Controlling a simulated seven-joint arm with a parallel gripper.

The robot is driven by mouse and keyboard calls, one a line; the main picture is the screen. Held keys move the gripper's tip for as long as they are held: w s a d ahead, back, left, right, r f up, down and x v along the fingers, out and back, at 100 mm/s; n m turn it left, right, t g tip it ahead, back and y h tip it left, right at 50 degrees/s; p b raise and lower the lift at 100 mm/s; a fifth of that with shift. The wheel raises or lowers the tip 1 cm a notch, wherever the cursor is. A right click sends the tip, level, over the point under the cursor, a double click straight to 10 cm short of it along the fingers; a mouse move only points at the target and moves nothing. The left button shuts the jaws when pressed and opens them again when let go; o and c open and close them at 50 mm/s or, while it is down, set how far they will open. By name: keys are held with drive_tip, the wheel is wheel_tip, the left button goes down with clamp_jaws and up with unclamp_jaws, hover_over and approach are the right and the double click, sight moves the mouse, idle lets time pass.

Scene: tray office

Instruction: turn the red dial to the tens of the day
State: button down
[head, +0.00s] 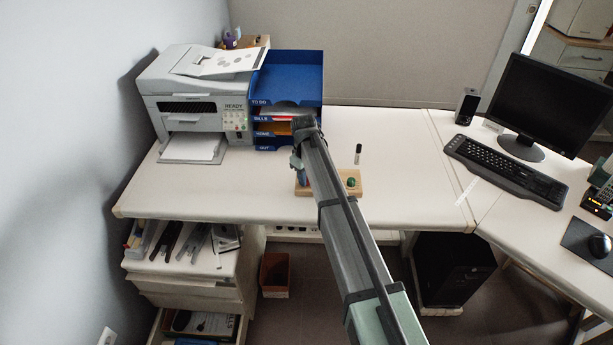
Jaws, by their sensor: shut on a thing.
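A light wooden board (328,188) lies near the front edge of the white desk in the head view. A green knob (351,182) shows on its right part. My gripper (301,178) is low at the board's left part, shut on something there. That thing, by its place most likely the red dial, is hidden by my gripper and arm. No red surface of the dial and no marks or numbers can be made out. No day or date can be read in this view.
A blue letter tray stack (288,85) and a grey printer (195,95) stand behind and left. A black marker (358,153) stands upright behind the board. A keyboard (505,168) and a monitor (550,98) are at the right. The desk right of the board is clear.

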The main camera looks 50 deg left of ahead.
drive_tip(key=m, duration=0.7)
idle(0.6)
drive_tip(key=c, duration=0.8)
unclamp_jaws()
drive_tip(key=r, duration=1.3)
drive_tip(key=shift+s+a+r, duration=0.25)
drive_tip(key=shift+r, duration=0.15)
drive_tip(key=shift+s+f, duration=0.1)
